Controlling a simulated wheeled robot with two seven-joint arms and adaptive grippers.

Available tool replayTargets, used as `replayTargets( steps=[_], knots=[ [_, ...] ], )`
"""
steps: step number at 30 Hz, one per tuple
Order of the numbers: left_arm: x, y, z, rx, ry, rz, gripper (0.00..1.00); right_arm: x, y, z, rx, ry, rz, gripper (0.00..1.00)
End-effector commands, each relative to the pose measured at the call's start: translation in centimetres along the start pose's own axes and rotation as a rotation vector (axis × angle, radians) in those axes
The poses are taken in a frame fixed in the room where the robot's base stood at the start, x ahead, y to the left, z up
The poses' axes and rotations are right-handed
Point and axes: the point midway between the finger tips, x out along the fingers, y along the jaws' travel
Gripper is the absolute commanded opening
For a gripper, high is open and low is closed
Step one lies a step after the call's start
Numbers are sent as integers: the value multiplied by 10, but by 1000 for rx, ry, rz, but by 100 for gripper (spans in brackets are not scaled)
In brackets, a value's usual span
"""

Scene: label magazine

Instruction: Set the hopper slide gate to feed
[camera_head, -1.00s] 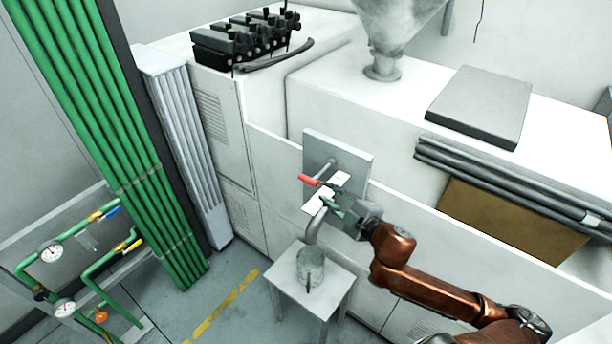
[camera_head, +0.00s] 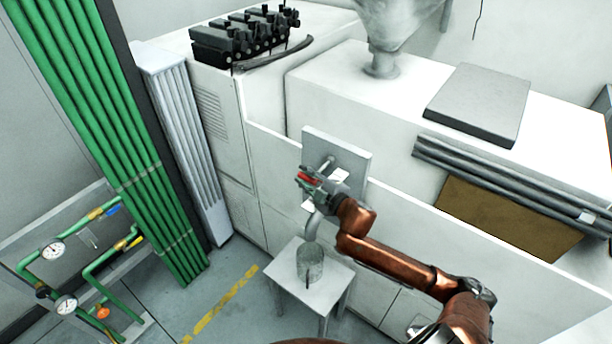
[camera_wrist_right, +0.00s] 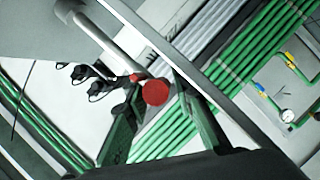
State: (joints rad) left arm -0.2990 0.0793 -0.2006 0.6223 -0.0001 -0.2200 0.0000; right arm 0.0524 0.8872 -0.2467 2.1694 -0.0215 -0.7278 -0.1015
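The slide gate's red-ended handle (camera_head: 308,177) stands out from a grey plate (camera_head: 355,158) on the front of the white machine. White label plates (camera_head: 341,174) show beside the handle, partly covered by my gripper. My right gripper (camera_head: 301,176) is at the red end, with a finger on either side of it. In the right wrist view the round red knob (camera_wrist_right: 155,92) and its grey rod (camera_wrist_right: 95,28) lie between the tips of the open green-sided fingers (camera_wrist_right: 160,105). A gap shows beside the knob, so I see no firm hold. My left gripper is out of view.
Below the plate, a small white table (camera_head: 335,283) carries a clear container (camera_head: 310,262) under a curved grey spout (camera_head: 312,225). The hopper (camera_head: 395,25) stands above. Green pipes (camera_head: 110,130) and a gauge panel (camera_head: 35,235) are at the left.

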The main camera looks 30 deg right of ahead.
Motion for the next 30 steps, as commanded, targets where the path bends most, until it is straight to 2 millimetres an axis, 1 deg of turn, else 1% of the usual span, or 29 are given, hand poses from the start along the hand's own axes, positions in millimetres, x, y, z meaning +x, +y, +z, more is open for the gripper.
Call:
replayTargets(
  steps=[1, 10, 25, 28, 30],
  knots=[
    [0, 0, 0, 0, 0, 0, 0, 0, 0, 0, 0, 0, 0, 21],
    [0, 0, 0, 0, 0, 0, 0, 0, 0, 0, 1, 0, 0, 0],
    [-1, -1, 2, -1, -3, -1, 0, -1, 0, -1, 1, 0, 0, 0],
    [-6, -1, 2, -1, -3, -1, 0, -5, -7, -12, 4, 4, -2, 0],
    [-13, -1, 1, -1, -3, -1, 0, -10, -15, -25, 5, 4, -4, 0]
  ],
)
